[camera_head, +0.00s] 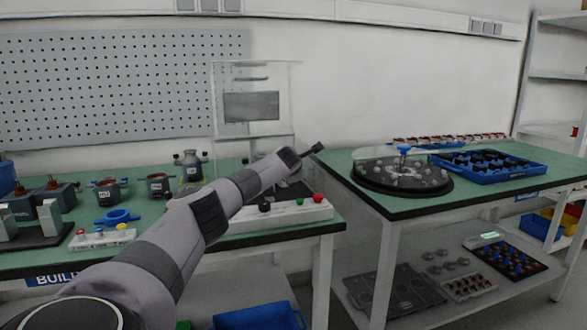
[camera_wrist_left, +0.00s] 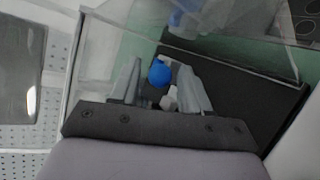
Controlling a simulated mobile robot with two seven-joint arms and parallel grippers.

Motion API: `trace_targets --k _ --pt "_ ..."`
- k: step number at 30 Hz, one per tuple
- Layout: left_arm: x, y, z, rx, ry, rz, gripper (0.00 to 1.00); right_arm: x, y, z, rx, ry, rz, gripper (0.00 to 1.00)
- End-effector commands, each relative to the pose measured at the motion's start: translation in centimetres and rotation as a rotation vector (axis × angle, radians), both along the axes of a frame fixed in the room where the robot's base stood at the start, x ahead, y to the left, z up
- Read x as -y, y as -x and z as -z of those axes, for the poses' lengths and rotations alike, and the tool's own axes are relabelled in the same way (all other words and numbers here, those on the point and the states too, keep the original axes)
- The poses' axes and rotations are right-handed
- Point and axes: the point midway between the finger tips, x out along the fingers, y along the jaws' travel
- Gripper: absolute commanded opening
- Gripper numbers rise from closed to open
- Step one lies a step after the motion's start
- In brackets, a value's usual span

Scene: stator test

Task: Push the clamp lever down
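In the left wrist view, a round blue knob (camera_wrist_left: 160,73), which looks like the clamp lever's end, lies between the two grey fingers of my left gripper (camera_wrist_left: 161,80). The fingers stand apart, with a gap on each side of the knob; contact is not clear. A small pale part (camera_wrist_left: 168,100) sits just below the knob. In the head view my left arm reaches to the test station with the clear guard (camera_head: 255,85). My right gripper is not in view.
In the head view, the station's pale base (camera_head: 305,212) carries red and black buttons. A second bench at right holds a round dial table (camera_head: 375,190) and a blue tray (camera_head: 490,177). A gap separates the benches.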

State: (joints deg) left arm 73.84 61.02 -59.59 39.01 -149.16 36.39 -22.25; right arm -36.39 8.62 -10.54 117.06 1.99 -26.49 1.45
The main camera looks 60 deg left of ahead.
Motion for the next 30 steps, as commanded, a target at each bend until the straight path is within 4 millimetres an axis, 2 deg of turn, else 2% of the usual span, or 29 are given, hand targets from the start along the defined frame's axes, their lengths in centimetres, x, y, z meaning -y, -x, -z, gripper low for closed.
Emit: trace_targets --k 8,30 --pt "0.5 0.4 -0.3 0.002 0.0 0.003 0.47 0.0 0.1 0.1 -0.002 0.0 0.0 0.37" --pt "4.5 4.0 -2.5 -0.001 0.0 -0.002 0.47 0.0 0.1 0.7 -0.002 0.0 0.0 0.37"
